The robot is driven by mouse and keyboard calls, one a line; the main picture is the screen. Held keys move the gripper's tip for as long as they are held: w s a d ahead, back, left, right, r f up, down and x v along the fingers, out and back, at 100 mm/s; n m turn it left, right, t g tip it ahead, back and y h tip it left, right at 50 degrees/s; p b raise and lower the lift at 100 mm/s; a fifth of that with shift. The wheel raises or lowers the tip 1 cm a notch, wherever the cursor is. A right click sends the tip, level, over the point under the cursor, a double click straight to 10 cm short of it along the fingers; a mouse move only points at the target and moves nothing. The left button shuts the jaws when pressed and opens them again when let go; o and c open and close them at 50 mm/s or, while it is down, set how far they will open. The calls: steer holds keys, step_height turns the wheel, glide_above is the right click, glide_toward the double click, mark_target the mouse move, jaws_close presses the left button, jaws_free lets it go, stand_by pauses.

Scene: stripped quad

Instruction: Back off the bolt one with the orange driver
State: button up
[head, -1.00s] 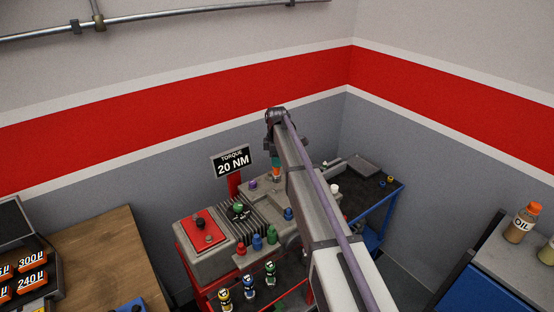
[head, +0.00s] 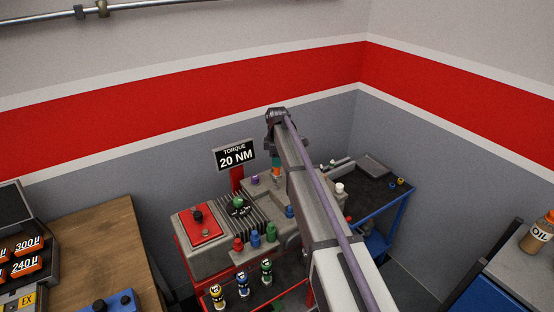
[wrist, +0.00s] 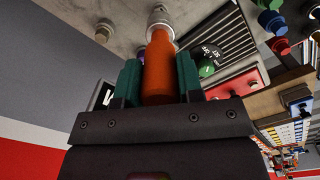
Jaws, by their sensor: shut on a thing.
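My gripper (wrist: 158,82) is shut on the orange driver (wrist: 160,65), with a teal finger on each side of its handle. The driver's far end meets a pale metal round piece (wrist: 159,18) at the grey housing; whether it is seated on a bolt head there I cannot tell. In the head view the driver (head: 276,172) shows as a small orange bit below my wrist, over the grey housing (head: 262,190), and my arm hides much around it. I cannot read which bolt is one.
A sign (head: 234,156) reads torque 20 NM. Red, blue and green capped pieces (head: 256,240) stand on the housing's front ledge, with several labelled drivers (head: 243,284) below. A blue cart (head: 370,200) stands right, a wooden bench (head: 95,250) left.

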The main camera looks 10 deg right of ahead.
steer(key=shift+f+b, duration=0.45)
steer(key=shift+f, duration=0.5)
steer(key=m, duration=0.4)
steer(key=shift+r+m, duration=0.1)
steer(key=shift+m, duration=0.3)
